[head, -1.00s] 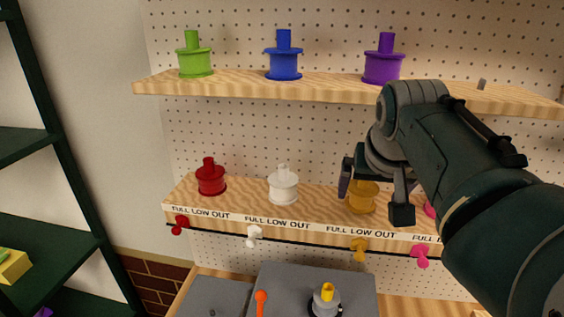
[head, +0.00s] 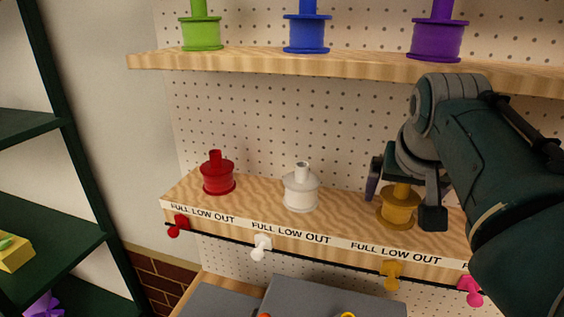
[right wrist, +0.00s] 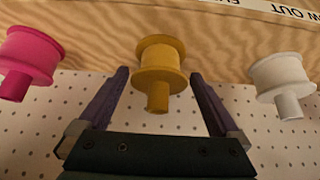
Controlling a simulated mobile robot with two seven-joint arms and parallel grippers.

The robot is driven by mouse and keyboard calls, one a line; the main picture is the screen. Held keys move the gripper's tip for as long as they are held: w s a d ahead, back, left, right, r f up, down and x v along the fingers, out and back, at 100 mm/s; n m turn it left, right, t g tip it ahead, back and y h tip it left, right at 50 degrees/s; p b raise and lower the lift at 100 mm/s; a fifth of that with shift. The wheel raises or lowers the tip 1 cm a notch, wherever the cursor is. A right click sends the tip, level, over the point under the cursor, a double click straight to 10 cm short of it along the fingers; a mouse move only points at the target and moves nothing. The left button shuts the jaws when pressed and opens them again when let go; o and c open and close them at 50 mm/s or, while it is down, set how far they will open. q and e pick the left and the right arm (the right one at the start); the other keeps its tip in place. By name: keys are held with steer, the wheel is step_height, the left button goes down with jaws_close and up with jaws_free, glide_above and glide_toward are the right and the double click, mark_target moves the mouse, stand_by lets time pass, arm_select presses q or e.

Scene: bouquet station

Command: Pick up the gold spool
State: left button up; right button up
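The gold spool (head: 398,210) stands upright on the lower wooden shelf, at the right in the head view. My right gripper (head: 405,205) is over it, with one finger on each side. In the right wrist view the gold spool (right wrist: 160,62) shows between the two open fingertips of the right gripper (right wrist: 160,82), with gaps on both sides. Its post points toward the palm. The fingers do not appear to touch it. My left gripper is not in view.
The white spool (head: 300,188) and red spool (head: 217,173) stand left of the gold one. A pink spool (right wrist: 30,60) is its other neighbour. The upper shelf (head: 250,62) holds green, blue and purple spools. Coloured knobs line the lower shelf's front edge.

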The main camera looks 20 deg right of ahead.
steer(key=c, duration=1.1)
steer(key=shift+r, duration=0.1)
